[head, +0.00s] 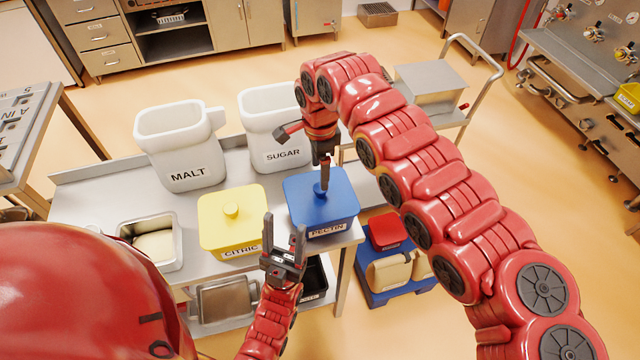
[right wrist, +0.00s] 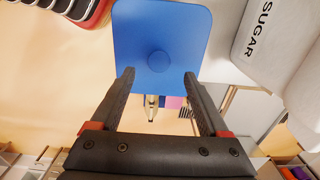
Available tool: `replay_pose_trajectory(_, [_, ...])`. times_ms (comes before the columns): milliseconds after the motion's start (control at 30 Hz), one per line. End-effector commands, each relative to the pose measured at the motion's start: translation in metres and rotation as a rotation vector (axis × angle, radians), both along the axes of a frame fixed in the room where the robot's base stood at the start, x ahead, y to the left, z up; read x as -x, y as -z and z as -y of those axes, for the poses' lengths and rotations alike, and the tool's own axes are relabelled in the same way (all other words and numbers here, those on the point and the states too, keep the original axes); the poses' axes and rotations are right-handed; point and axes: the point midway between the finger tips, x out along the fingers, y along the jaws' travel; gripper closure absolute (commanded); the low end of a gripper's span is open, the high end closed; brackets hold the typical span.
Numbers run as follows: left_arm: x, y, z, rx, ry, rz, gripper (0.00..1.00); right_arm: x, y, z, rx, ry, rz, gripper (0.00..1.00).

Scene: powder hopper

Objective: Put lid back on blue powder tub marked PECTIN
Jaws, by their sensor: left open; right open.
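The blue tub marked PECTIN (head: 327,229) stands at the right front corner of the steel table. Its blue lid (head: 308,190) lies over the tub top and looks level; I cannot tell whether it is fully seated. In the right wrist view the lid (right wrist: 185,35) has a round knob (right wrist: 158,63) in its middle. My right gripper (head: 325,186) points down over the lid, open. In the right wrist view its fingertips (right wrist: 159,75) are spread to either side of the knob. My left gripper (head: 284,222) is open and empty, in front of the yellow and blue tubs.
The yellow CITRIC tub (head: 231,235) stands left of the blue one. White MALT (head: 180,150) and SUGAR (head: 277,140) bins stand behind. A steel pan (head: 128,229) sits at the left. A blue crate (head: 375,298) with a red-lidded tub stands on the floor at right.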

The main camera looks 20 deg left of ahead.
Motion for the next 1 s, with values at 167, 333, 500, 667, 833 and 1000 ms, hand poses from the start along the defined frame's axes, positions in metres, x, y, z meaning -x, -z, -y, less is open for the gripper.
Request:
replay_pose_trajectory(167, [0.000,0.023,0.000,0.000,0.000,0.000,0.44,-0.001,-0.046,-0.002,-0.004,-0.001,0.007,0.21])
replay_pose_trajectory(333, [0.000,0.031,0.000,0.000,0.000,0.000,0.44,0.000,-0.086,-0.001,-0.002,-0.001,0.003,0.21])
replay_pose_trajectory(500, [0.000,0.029,0.000,0.000,0.000,0.000,0.44,0.000,-0.108,0.000,0.003,0.000,-0.002,0.21])
replay_pose_trajectory(667, [0.000,0.029,0.000,0.000,0.000,0.000,0.44,0.000,-0.116,0.000,0.001,0.000,-0.003,0.21])
replay_pose_trajectory(833, [0.000,0.029,0.000,0.000,0.000,0.000,0.44,0.000,-0.116,0.000,0.001,0.000,-0.003,0.21])
replay_pose_trajectory(1000, [0.000,0.029,0.000,0.000,0.000,0.000,0.44,0.000,-0.115,0.000,0.001,0.000,-0.003,0.21])
